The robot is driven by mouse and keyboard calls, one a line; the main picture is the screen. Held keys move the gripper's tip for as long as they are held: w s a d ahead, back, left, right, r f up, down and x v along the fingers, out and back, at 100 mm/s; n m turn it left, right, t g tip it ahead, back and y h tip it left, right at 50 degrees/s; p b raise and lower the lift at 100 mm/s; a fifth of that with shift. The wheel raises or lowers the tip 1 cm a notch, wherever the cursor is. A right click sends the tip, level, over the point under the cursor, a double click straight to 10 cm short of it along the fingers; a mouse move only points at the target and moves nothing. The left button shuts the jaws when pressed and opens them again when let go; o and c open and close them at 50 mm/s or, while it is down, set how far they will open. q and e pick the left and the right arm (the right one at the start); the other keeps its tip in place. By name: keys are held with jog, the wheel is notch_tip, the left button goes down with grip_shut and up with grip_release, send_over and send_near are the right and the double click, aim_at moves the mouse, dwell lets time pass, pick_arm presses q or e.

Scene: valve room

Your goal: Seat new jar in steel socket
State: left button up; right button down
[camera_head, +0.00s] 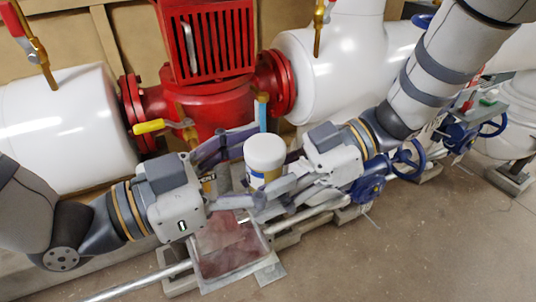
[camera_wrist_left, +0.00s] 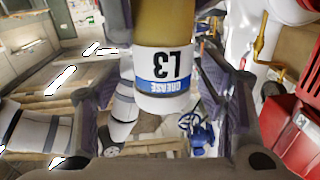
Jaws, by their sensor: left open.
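The jar (camera_head: 265,153) has a white top and a yellowish body and stands roughly upright between my two grippers in the head view. In the left wrist view the jar (camera_wrist_left: 165,72) shows upside down, with an "L3 GREASE" label. My left gripper (camera_head: 240,165) comes in from the left. Its fingers are open, one on each side of the jar. My right gripper (camera_head: 275,185) reaches in from the right, its fingers close by the jar's lower part. Overlapping fingers hide whether it grips the jar. I cannot make out the steel socket.
A red pump housing (camera_head: 207,100) and white pipes (camera_head: 65,130) stand behind. A shallow tray (camera_head: 235,268) with reddish contents lies below the grippers. Yellow (camera_head: 150,127) and blue (camera_head: 407,160) valve handles stick out nearby. The floor at the lower right is clear.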

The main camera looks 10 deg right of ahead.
pick_arm(q)
jog(key=shift+x, duration=0.85)
jog(key=c, duration=1.3)
jog(key=shift+c, duration=0.8)
pick_arm(e)
jog(key=c, duration=0.9)
grip_release()
jog(key=shift+o, duration=0.2)
